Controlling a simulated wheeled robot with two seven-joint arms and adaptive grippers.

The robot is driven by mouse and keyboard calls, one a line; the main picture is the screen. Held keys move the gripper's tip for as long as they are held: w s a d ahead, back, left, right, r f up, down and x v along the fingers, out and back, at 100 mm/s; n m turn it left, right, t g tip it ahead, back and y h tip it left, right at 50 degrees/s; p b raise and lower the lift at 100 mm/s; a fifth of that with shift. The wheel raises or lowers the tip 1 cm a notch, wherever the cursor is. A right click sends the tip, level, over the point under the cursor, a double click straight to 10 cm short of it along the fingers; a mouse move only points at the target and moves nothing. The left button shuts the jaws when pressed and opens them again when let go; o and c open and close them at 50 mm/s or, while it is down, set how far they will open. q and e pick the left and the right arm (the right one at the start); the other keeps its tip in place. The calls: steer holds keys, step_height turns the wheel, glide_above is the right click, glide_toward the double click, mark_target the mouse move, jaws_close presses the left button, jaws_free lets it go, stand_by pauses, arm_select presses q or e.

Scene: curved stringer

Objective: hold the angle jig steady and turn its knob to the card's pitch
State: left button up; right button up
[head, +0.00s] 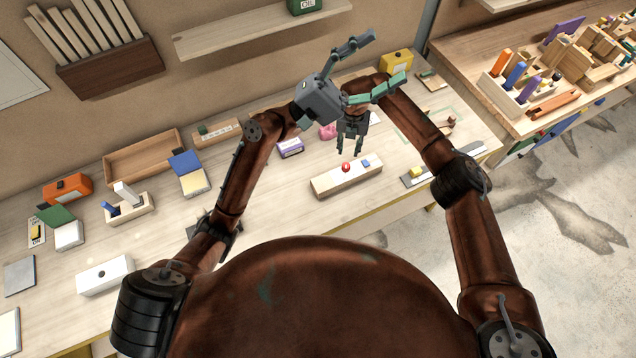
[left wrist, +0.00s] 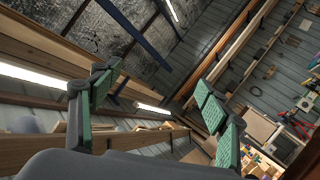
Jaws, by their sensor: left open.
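A long pale wooden block (head: 325,185) with a round red knob (head: 346,167) and a small blue piece lies on the bench; it may be the angle jig. I cannot make out a pitch card or any marks. My left gripper (head: 386,58) is raised above the bench, its green-padded fingers spread and empty, pointing up and right. The left wrist view also shows it open (left wrist: 158,110), facing the wall and ceiling. My right gripper (head: 350,151) points down just behind and above the block near the red knob, fingers apart with nothing visible between them.
A grey plate with a yellow piece (head: 417,172) lies right of the block. A purple box (head: 290,147) and pink item (head: 327,131) stand behind it. A wooden tray (head: 143,158) and several small boxes fill the left bench. Bare bench lies left of the block.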

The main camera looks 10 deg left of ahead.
arm_select(q)
steer(key=w+a+f+m+t+y, duration=0.45)
steer(key=w+a+f, duration=0.2)
steer(key=w, duration=0.25)
steer(key=w+a+f+m+t+y, duration=0.3)
steer(key=w+a+f+t+y, duration=0.25)
steer(key=w+a, duration=0.3)
steer(key=m+g+y, duration=0.5)
steer(key=m+g, duration=0.2)
glide_toward(335, 179)
steer(key=w+f, duration=0.1)
steer(key=w+d+f, duration=0.1)
steer(key=shift+w+d+f, duration=0.1)
steer(key=shift+w+d, duration=0.15)
steer(key=shift+d, duration=0.05)
steer(key=shift+d+f+m, duration=0.15)
steer(key=shift+f+m, duration=0.1)
steer(key=x, duration=0.7)
steer(key=shift+d+f, duration=0.1)
steer(key=shift+d, duration=0.1)
